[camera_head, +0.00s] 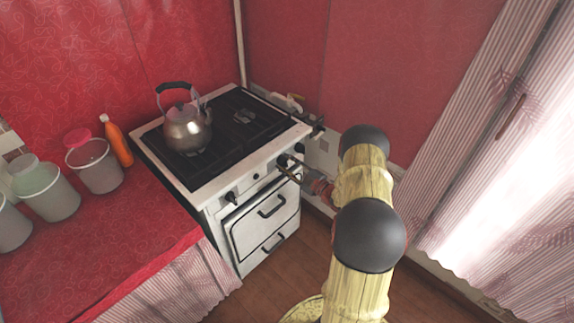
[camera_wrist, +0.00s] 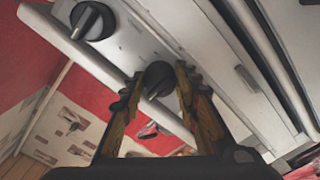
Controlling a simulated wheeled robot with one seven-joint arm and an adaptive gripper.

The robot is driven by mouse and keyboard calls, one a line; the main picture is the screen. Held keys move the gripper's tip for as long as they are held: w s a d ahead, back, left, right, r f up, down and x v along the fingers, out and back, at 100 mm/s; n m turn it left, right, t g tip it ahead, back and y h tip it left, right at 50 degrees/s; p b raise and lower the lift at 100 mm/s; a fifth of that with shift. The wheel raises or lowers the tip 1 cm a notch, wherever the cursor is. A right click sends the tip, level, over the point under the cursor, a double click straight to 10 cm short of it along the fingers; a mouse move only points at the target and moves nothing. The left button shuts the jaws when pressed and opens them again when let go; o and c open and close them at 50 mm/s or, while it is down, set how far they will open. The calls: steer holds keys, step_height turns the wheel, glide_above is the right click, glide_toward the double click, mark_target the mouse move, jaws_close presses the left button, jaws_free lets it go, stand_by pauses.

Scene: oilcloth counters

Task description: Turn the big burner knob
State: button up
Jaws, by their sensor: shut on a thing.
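The white stove (camera_head: 215,192) has a row of black knobs along its front panel. My gripper (camera_head: 289,170) reaches that panel from the right, near its right end. In the wrist view, my gripper's two fingers (camera_wrist: 160,80) stand on either side of a round black knob (camera_wrist: 158,76) and are shut on it. Another black knob (camera_wrist: 92,20), larger in this view, sits apart at the upper left. Labels are too small to read, so I cannot tell which burner the held knob serves.
A metal kettle (camera_head: 187,128) stands on the black hob. Oven door handles (camera_head: 272,207) stick out below the knobs. Jars (camera_head: 96,170) and an orange bottle (camera_head: 118,143) stand on the red counter (camera_head: 120,232) at left. A striped curtain (camera_head: 470,120) hangs right.

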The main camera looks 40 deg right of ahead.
steer(key=o, duration=1)
steer(key=shift+o, duration=0.8)
steer(key=shift+s, duration=0.1)
steer(key=s, duration=1.1)
steer(key=shift+s+d, duration=0.4)
steer(key=shift+d, duration=0.05)
